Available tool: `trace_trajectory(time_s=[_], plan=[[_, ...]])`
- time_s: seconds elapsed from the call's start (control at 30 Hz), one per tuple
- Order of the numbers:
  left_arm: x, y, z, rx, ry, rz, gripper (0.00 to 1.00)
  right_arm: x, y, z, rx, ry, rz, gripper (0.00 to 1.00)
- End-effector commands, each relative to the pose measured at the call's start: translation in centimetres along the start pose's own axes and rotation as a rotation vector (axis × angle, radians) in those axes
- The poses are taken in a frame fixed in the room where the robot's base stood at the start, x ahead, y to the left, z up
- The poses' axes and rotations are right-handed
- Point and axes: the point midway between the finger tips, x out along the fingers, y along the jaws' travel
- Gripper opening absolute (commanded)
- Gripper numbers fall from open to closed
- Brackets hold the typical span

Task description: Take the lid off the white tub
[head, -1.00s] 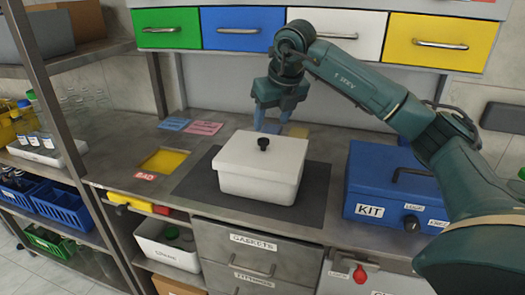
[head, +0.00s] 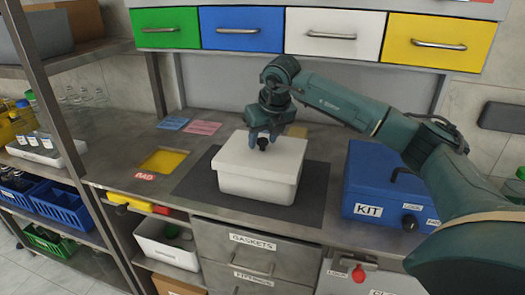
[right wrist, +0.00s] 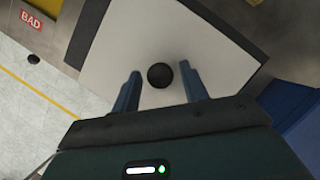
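The white tub (head: 257,185) stands on a dark mat on the metal bench, with its white lid (head: 287,155) on top. A round black knob (head: 263,144) sits at the middle of the lid. My right gripper (head: 262,140) is over the lid, at the knob. In the right wrist view the right gripper (right wrist: 161,88) is open, one blue finger on each side of the black knob (right wrist: 160,75), with gaps between. The white lid (right wrist: 150,30) fills much of that view. My left gripper is not in view.
A blue KIT box (head: 375,190) stands to the right of the mat (head: 312,205). A yellow-floored recess (head: 163,161) marked BAD is on the left. Coloured drawers (head: 242,28) hang above the back of the bench. A shelf with blue bins (head: 62,208) stands at far left.

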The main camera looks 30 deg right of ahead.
Motion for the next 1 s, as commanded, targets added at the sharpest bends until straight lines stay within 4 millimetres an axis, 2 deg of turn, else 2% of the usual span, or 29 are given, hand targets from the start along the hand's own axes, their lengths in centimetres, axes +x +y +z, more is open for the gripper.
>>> trace_trajectory(time_s=[0.07, 0.47, 0.77, 0.87, 1.0], plan=[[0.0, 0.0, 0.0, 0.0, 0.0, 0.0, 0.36, 0.0, 0.0, 0.0, 0.0, 0.0, 0.0, 0.37], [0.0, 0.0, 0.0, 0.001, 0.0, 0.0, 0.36, -0.1, 0.0, 0.0, 0.0, -0.001, 0.0, 0.04], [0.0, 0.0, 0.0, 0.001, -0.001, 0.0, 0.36, -0.6, 0.0, 0.3, 0.001, -0.004, 0.001, 0.04], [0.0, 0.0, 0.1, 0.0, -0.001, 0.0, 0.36, -1.9, 0.0, 0.9, 0.001, -0.005, 0.001, 0.04], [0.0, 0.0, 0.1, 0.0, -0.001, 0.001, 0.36, -4.6, 0.0, 2.0, 0.002, -0.007, 0.002, 0.04]])
